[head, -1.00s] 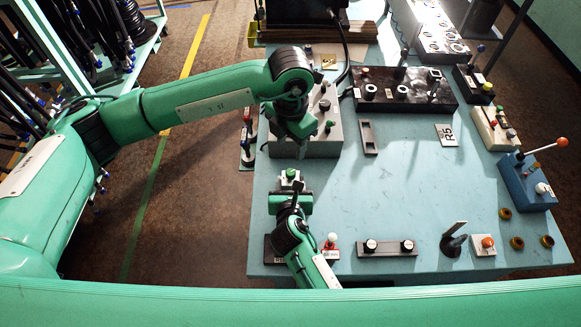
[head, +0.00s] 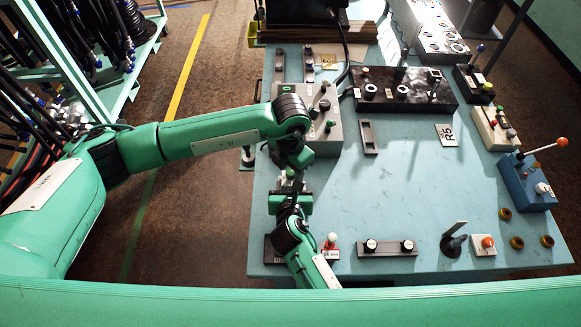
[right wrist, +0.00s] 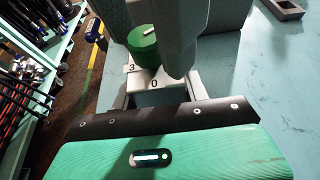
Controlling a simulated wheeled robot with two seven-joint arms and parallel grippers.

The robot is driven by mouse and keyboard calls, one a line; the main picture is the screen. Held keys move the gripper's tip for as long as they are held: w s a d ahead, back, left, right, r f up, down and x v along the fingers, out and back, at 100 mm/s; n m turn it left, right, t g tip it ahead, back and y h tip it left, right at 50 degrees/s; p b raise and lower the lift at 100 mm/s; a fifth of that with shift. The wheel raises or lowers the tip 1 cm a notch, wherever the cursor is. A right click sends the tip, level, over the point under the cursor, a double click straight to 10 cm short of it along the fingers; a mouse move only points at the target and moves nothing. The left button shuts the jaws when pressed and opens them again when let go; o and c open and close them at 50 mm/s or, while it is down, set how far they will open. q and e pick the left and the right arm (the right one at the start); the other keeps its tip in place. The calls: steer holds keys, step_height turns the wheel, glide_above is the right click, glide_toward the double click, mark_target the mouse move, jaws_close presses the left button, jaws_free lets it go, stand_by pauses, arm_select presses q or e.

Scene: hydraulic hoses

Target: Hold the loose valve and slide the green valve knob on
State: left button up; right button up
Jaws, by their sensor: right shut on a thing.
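The loose valve is a small white block marked 3 and 0 (right wrist: 150,82), upright near the table's left edge. My right gripper (head: 290,190) is shut on it from the near side, with a finger on each flank in the right wrist view. The green valve knob (right wrist: 144,44), a short cylinder with a pale line on top, stands at the top of the valve; I cannot tell if it is fully seated. My left gripper (head: 296,166) points down right over the valve. Its grey finger (right wrist: 182,42) is beside the knob, and its grip is unclear.
A grey control box (head: 322,125) stands just behind the valve. The table (head: 400,190) is clear in the middle. A hose rack (head: 90,50) stands at the left.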

arm_select(q)
steer(key=c, duration=0.8)
steer(key=shift+c, duration=0.2)
steer(key=shift+m, duration=2.8)
steer(key=o, duration=1)
